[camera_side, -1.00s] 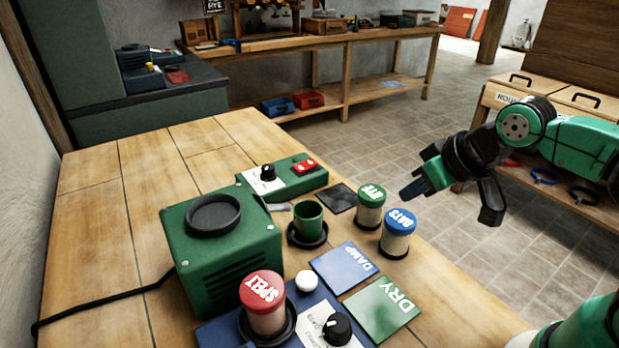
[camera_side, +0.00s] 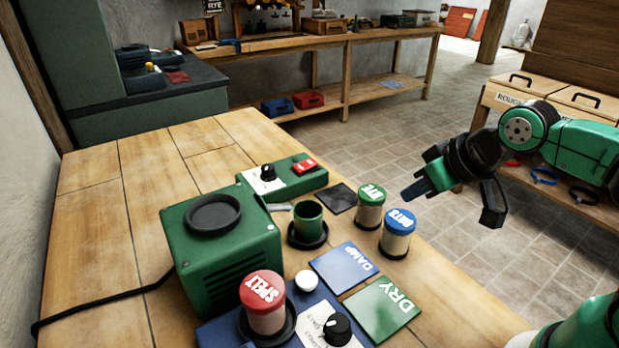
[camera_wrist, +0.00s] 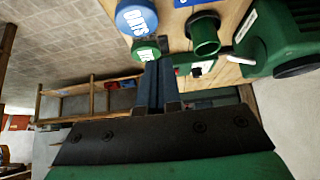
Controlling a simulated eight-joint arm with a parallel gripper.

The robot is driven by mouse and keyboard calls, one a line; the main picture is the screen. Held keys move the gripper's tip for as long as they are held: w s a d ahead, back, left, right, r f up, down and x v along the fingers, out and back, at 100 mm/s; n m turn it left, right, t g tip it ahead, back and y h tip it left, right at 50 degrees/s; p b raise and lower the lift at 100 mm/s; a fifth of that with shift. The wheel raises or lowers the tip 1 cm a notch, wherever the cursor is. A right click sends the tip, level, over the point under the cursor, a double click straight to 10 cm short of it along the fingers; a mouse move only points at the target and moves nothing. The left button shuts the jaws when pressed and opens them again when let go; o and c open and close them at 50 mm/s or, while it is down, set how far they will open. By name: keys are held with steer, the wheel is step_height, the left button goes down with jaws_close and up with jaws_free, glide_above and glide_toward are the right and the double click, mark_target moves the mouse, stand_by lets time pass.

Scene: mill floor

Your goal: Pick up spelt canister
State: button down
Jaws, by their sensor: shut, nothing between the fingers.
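The spelt canister (camera_side: 264,302) has a red lid marked SPELT and a pale body. It stands upright on a dark round pad on the blue panel at the front of the table. My gripper (camera_side: 407,193) is shut and empty. It hangs in the air at the right, beyond the table's right edge, level with the rye and oats canisters and well away from the spelt canister. In the wrist view my gripper's fingers (camera_wrist: 157,68) lie together, pointing toward the rye canister lid. The spelt canister does not show in the wrist view.
The green-lidded rye canister (camera_side: 370,207) and blue-lidded oats canister (camera_side: 397,234) stand near the table's right edge.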

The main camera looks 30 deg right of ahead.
stand_by(0.4)
jaws_free()
step_height(320, 180, up, 5)
steer(key=n+g+y, duration=0.1)
steer(key=n+g, duration=0.2)
steer(key=n, duration=0.1)
glide_above(270, 294)
steer(key=f, duration=0.5)
steer(key=s+f, duration=0.1)
steer(key=f, duration=0.1)
steer(key=shift+d+f, duration=0.1)
steer(key=shift+f, duration=0.05)
steer(key=shift+w+f, duration=0.1)
steer(key=shift+f, duration=0.55)
steer(key=shift+x, duration=2.65)
